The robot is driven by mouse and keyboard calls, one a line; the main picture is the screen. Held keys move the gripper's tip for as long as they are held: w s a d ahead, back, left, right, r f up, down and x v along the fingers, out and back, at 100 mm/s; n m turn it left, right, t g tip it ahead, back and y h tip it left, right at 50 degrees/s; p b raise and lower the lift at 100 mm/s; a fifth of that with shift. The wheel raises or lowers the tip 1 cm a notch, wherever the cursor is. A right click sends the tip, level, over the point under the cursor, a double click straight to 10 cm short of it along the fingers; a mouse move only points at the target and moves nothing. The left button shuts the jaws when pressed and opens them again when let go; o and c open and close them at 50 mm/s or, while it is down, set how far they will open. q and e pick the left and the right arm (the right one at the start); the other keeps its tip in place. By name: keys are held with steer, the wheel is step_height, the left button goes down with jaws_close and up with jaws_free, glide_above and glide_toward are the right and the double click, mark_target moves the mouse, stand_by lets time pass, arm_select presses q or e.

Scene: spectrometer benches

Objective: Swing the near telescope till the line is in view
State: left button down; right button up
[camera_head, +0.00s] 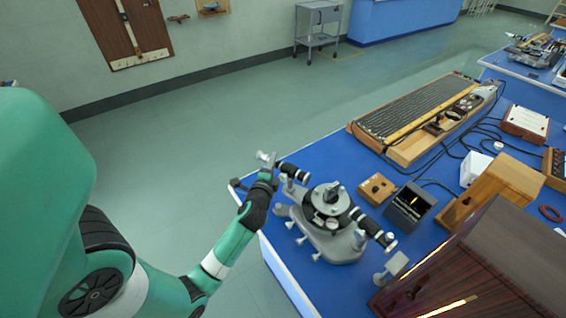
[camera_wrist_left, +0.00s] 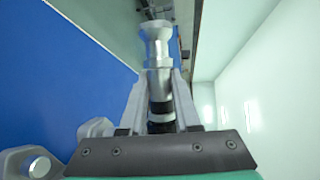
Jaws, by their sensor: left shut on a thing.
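The spectrometer (camera_head: 330,215) stands on the blue bench with a dark round table on top. A black-and-silver tube (camera_head: 292,172) points out at its left side, and a similar tube (camera_head: 374,232) at its lower right. My left gripper (camera_head: 264,168) is at the bench's left edge, beside the left tube. The left wrist view shows its fingers (camera_wrist_left: 158,95) shut on a silver-and-black cylindrical part (camera_wrist_left: 156,62), which I take to be the telescope end. My right gripper is out of view.
A small wooden box (camera_head: 376,189) sits between the spectrometer and a long wooden-framed instrument (camera_head: 420,115). Wooden boxes (camera_head: 492,190) and a large dark wooden case (camera_head: 480,270) crowd the right. Cables cross the bench. Open floor (camera_head: 190,140) lies left.

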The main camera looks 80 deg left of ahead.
arm_select(q)
steer(key=c, duration=0.6)
jaws_free()
steer(key=shift+d, duration=0.1)
steer(key=v, duration=1.1)
steer(key=shift+s+d+r+p, duration=0.1)
steer(key=shift+d+p, duration=0.1)
steer(key=shift+p, duration=0.2)
